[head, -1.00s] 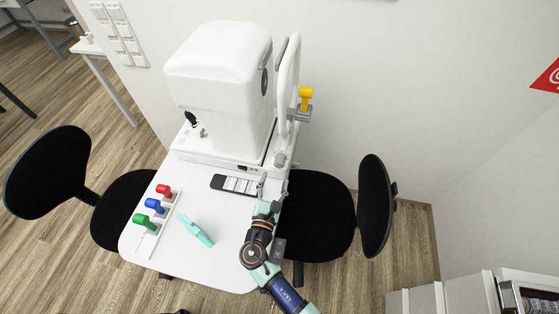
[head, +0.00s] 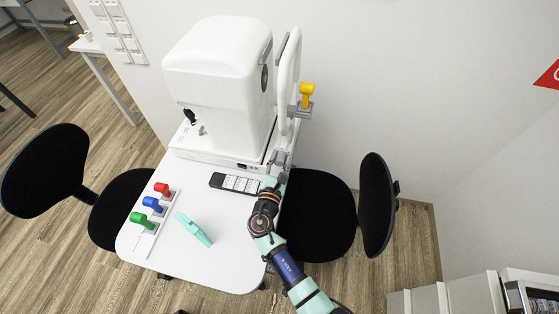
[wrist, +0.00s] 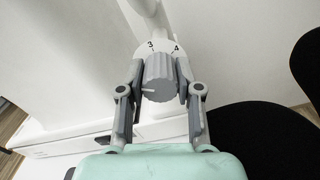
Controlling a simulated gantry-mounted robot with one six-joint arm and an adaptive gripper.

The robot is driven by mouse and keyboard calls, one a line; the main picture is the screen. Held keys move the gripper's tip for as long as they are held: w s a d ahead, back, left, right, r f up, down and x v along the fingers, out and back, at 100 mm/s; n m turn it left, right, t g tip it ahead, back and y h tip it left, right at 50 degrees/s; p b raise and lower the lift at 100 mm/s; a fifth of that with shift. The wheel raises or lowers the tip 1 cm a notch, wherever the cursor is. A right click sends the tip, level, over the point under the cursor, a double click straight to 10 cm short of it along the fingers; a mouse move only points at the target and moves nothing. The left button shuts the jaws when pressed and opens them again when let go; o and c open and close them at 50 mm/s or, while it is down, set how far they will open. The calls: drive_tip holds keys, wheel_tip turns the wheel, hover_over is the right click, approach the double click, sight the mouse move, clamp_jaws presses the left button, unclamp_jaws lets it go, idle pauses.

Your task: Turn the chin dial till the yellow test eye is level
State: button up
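The yellow test eye (head: 306,89) stands on a grey bracket beside the white chin-rest frame (head: 291,80). I cannot tell exactly how level it is. In the wrist view, the ribbed grey chin dial (wrist: 158,78) has a white mark on its face pointing left. The numbers 3 and 4 show on the white plate above it. My gripper (wrist: 160,70) has one finger on each side of the dial, very close to it. Whether the pads touch it is unclear. In the head view, my gripper (head: 277,167) is at the base of the frame and hides the dial.
The large white eye-testing machine (head: 222,85) stands behind on the white table (head: 235,240). A black chair (head: 320,215) is close on the right.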

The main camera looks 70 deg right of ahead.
clamp_jaws()
drive_tip(key=shift+f+m+b, duration=0.1)
drive_tip(key=shift+m+b, duration=0.2)
drive_tip(key=shift+m, duration=0.1)
drive_tip(key=m+b, duration=0.2)
drive_tip(key=shift+f+m, duration=0.1)
drive_tip(key=shift+m, duration=0.3)
drive_tip(key=m+b, duration=0.2)
drive_tip(key=shift+m, duration=0.4)
drive_tip(key=m+b, duration=0.3)
drive_tip(key=shift+m, duration=0.4)
drive_tip(key=shift+m+b, duration=0.5)
drive_tip(key=shift+m, duration=0.3)
drive_tip(key=shift+r, duration=0.2)
